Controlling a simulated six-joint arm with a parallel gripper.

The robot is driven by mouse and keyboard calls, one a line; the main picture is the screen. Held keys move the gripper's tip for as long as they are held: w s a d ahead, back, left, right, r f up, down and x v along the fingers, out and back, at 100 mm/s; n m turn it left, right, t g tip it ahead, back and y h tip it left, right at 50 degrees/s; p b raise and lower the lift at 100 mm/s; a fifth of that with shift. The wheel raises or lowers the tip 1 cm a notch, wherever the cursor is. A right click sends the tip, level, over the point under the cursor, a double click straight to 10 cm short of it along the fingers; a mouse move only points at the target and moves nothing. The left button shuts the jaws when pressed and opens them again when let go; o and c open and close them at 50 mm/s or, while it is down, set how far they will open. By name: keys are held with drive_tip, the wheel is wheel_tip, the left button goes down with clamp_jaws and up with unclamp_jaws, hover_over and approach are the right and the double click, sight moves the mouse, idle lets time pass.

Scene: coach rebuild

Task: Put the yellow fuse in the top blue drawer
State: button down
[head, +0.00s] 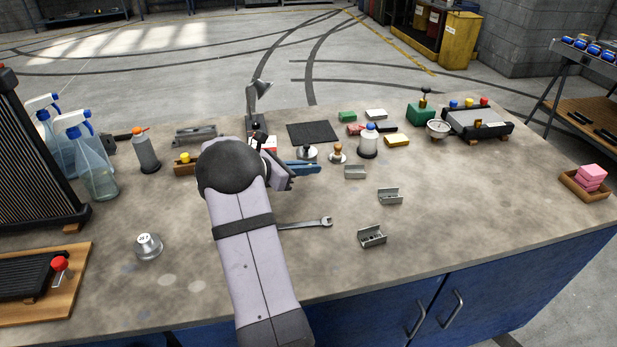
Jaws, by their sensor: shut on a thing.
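My gripper (284,178) is near the middle of the bench, partly hidden behind my own wrist. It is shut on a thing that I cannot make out. A low blue item (303,167) shows just beyond and to the right of the gripper; I cannot tell whether it is a drawer or a tool, or whether they touch. I cannot pick out the yellow fuse. The bench front has blue fronts (500,290) with metal handles (452,309), all shut.
A wrench (305,224) lies right of my arm. Small grey metal holders (372,237) stand on the right. Spray bottles (90,165) are at left. The right front bench is clear.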

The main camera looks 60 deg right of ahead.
sight(309, 185)
drive_tip(key=shift+f+p, duration=0.3)
drive_tip(key=shift+f, duration=1.55)
drive_tip(key=shift+f, duration=0.2)
drive_tip(key=c, duration=1.9)
unclamp_jaws()
drive_tip(key=shift+r, duration=0.1)
drive_tip(key=shift+r, duration=0.1)
drive_tip(key=b+v, duration=0.2)
drive_tip(key=v, duration=0.8)
drive_tip(key=shift+w+a, duration=0.2)
drive_tip(key=shift+a, duration=0.15)
drive_tip(key=shift+o, duration=0.4)
drive_tip(key=shift+w+a+r+b, duration=0.2)
drive_tip(key=shift+a+r+b, duration=0.15)
drive_tip(key=shift+a, duration=0.2)
